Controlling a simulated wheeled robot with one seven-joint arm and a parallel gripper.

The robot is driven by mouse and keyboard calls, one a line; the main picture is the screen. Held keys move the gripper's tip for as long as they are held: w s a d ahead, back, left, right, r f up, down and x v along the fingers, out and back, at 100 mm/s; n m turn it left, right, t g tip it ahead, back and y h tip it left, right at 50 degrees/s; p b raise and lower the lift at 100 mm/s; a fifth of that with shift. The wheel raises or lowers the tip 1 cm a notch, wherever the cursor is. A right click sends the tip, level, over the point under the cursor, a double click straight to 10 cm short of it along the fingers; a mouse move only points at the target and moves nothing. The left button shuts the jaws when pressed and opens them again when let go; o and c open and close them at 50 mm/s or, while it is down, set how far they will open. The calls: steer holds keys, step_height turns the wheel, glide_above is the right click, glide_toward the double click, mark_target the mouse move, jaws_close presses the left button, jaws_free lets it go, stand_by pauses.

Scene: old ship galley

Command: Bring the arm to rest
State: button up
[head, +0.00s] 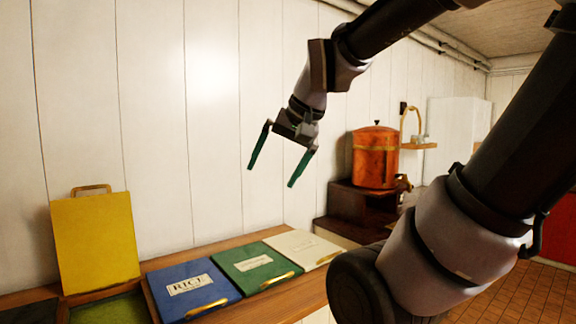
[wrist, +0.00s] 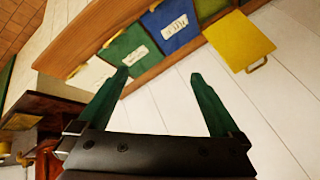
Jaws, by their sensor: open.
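My gripper (head: 279,172) is open and empty, with two green fingers pointing down. It hangs in the air in front of the white plank wall, above the wooden counter and apart from it. In the wrist view its fingers (wrist: 160,75) are spread wide with nothing between them. My arm reaches in from the upper right in the head view, bent at the wrist.
Below on the counter (head: 285,301) lie a blue lid (head: 214,277) labelled RICE, a green lid (head: 243,264) and a cream lid (head: 311,242). A yellow lid (head: 95,240) stands raised at the left. A copper urn (head: 374,160) stands at the right.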

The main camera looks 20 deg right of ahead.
steer(key=shift+s+d+r+n+t+h, duration=0.15)
steer(key=shift+s+d+r+t+h, duration=0.05)
steer(key=shift+s+d, duration=0.35)
steer(key=shift+s+d+r+n+t+h, duration=0.15)
steer(key=shift+s+d+t+h, duration=0.05)
steer(key=shift+s+d, duration=0.3)
steer(key=shift+w, duration=0.1)
